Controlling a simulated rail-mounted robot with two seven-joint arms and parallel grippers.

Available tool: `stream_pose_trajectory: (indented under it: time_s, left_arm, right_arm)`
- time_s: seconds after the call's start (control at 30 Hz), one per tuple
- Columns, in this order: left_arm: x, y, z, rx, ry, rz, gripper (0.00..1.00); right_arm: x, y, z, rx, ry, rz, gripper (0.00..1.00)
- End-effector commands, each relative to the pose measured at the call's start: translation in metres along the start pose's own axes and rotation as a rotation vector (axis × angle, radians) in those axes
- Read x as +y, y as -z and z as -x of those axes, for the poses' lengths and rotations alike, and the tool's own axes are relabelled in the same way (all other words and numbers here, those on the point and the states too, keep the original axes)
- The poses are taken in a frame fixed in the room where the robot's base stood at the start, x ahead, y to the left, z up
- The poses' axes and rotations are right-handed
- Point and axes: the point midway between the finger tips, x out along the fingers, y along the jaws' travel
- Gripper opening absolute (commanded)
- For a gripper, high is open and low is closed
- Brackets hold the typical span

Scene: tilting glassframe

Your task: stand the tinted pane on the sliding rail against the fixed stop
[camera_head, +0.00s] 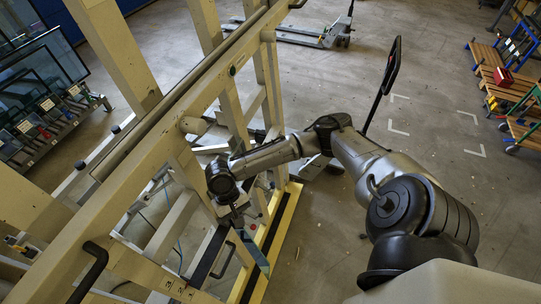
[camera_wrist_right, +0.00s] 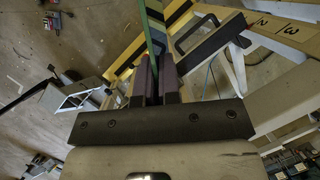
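The tinted pane (camera_head: 256,252) shows in the head view as a narrow blue-green strip, seen almost edge-on, below my right gripper (camera_head: 238,222). In the right wrist view the pane (camera_wrist_right: 149,32) is a thin green band running up from between the two purple-grey fingers of my right gripper (camera_wrist_right: 155,72). The fingers are closed on it. A yellow-edged rail with a black strip (camera_head: 273,235) runs low along the cream frame (camera_head: 150,160), beside the pane. I cannot tell whether pane and rail touch. The fixed stop is not clearly identifiable. My left gripper is out of view.
Dark panes on a rack (camera_head: 45,75) stand at far left. A pallet jack (camera_head: 300,36) is at the back. A wooden-shelf cart (camera_head: 510,85) is at right. Black handles (camera_head: 92,268) stick out from the frame. The floor right of my arm is clear.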

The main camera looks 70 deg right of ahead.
Motion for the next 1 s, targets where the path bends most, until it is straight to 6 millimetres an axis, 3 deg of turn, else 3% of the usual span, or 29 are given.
stream_pose_trajectory:
  time_s: [0.3, 0.5, 0.8, 1.0]
  left_arm:
    - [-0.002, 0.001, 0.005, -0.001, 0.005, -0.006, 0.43]
    - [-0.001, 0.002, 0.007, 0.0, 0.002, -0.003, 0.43]
    - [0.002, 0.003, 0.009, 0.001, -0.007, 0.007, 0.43]
    - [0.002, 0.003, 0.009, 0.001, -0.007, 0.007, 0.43]
  right_arm:
    - [0.107, 0.069, -0.002, 0.002, 0.137, -0.486, 0.0]
    - [0.166, 0.101, 0.009, -0.008, 0.209, -0.712, 0.0]
    - [0.222, 0.127, 0.028, -0.023, 0.271, -0.903, 0.0]
    - [0.238, 0.134, 0.034, -0.031, 0.287, -0.953, 0.0]
